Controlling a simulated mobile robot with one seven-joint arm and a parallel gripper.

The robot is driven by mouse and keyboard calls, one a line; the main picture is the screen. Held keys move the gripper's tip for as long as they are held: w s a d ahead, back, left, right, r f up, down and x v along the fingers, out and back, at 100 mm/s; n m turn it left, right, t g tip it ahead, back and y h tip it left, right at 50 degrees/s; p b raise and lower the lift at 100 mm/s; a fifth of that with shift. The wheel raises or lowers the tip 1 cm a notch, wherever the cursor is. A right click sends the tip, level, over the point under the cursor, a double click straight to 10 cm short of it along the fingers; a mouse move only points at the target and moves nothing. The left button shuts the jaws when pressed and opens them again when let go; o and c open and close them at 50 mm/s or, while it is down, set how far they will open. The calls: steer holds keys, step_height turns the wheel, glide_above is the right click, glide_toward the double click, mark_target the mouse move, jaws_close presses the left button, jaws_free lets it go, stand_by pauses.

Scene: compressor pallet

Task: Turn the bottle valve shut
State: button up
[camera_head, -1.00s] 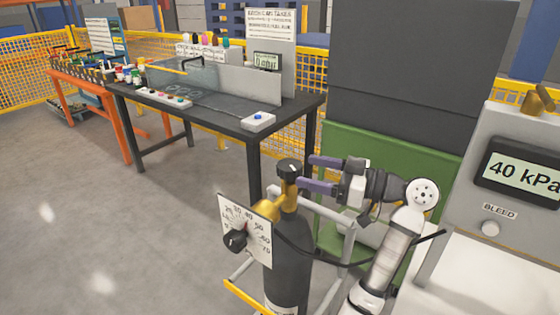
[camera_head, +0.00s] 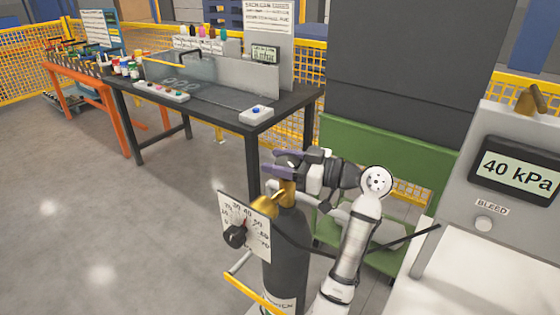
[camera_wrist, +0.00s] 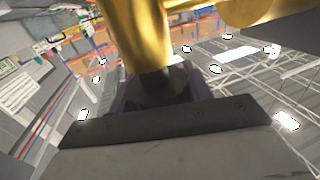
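The dark gas bottle (camera_head: 287,262) stands upright at the lower middle of the head view. Its brass valve (camera_head: 287,193) sits on top, and the brass body also fills the top of the wrist view (camera_wrist: 138,35). My gripper (camera_head: 277,164) has its purple fingers around the valve's black knob, which the head view mostly hides. In the wrist view the black knob (camera_wrist: 165,90) lies between the two fingers, which look closed against its sides. A white dial plate (camera_head: 244,222) with a black knob is in front of the bottle.
A yellow-tipped frame (camera_head: 255,294) surrounds the bottle's lower part. A green cabinet (camera_head: 380,165) and a dark workbench (camera_head: 225,105) stand behind. The floor at left is clear.

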steer(key=c, duration=0.4)
steer(key=shift+f+m+t+b, duration=0.1)
steer(key=shift+m+t+b, duration=0.2)
steer(key=shift+t+b, duration=0.25)
steer(key=shift+w+m+t+h+b, duration=0.1)
steer(key=shift+m+t+h+b, duration=0.3)
steer(key=shift+m+t+h, duration=0.3)
steer(key=m+t+h, duration=0.1)
steer(key=m+t+h+b, duration=0.1)
steer(key=t, duration=0.1)
steer(key=shift+w+d+t, duration=0.1)
steer(key=shift+d+t, duration=0.05)
steer(key=shift+t, duration=0.1)
steer(key=m+t+h, duration=0.2)
steer(key=m+h, duration=0.1)
steer(key=m+t+h, duration=0.1)
steer(key=t+h, duration=0.1)
steer(key=shift+w+d+m, duration=0.2)
steer(key=shift+w+m, duration=0.05)
steer(key=shift+m, duration=0.15)
steer(key=shift+w+d+m+t+h+p, duration=0.15)
steer(key=shift+m+t+h, duration=0.3)
steer(key=shift+m+h, duration=0.55)
steer(key=shift+s+d+m+t+h+p, duration=0.2)
steer(key=shift+m+t+h, duration=0.3)
steer(key=shift+h, duration=0.9)
steer(key=shift+w+h, duration=0.2)
steer(key=shift+h, duration=0.1)
